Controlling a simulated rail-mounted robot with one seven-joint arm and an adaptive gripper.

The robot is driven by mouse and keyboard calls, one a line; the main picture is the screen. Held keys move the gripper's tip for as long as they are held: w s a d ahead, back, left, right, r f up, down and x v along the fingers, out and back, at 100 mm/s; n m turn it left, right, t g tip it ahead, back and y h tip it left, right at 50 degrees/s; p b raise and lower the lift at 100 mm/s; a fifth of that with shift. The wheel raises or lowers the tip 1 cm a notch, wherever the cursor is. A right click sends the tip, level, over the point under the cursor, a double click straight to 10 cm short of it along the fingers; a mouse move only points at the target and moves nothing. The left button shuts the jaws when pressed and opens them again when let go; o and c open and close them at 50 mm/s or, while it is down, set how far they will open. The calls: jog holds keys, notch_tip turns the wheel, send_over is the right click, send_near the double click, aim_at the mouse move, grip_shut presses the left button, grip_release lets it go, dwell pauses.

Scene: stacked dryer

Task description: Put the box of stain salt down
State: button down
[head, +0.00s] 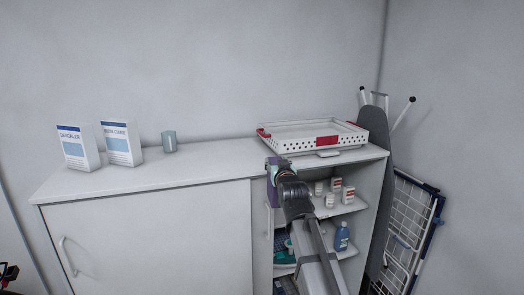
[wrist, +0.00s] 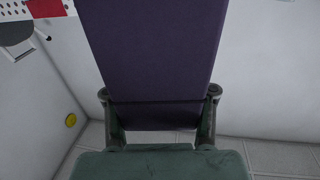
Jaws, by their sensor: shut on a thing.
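My gripper (head: 277,170) is in front of the right, open part of the white cabinet (head: 150,225), near the level of its top. In the wrist view my gripper (wrist: 159,97) is shut on a dark purple box (wrist: 155,45), with one finger at each side. I take it as the box of stain salt; no label shows on the face in view. In the head view only a thin purple strip of the box (head: 271,187) shows beside the gripper. The box appears held in the air, clear of the cabinet top.
On the cabinet top stand a descaler box (head: 78,147), a second white-and-blue box (head: 121,143) and a grey-blue cup (head: 169,141). A white tray with red parts (head: 285,143) sits at right. Between cup and tray the top is clear. Shelves below hold small boxes (head: 348,195) and a blue bottle (head: 342,237).

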jog(key=s+d+f+m+h, duration=0.1)
jog(key=s+d+f+h, duration=0.1)
jog(key=s+d+f, duration=0.9)
notch_tip(320, 180, down, 2)
jog(key=shift+d+f+m+h, duration=0.1)
jog(key=shift+d+m+h, duration=0.2)
jog(key=shift+d, duration=0.15)
jog(key=shift+f, duration=0.1)
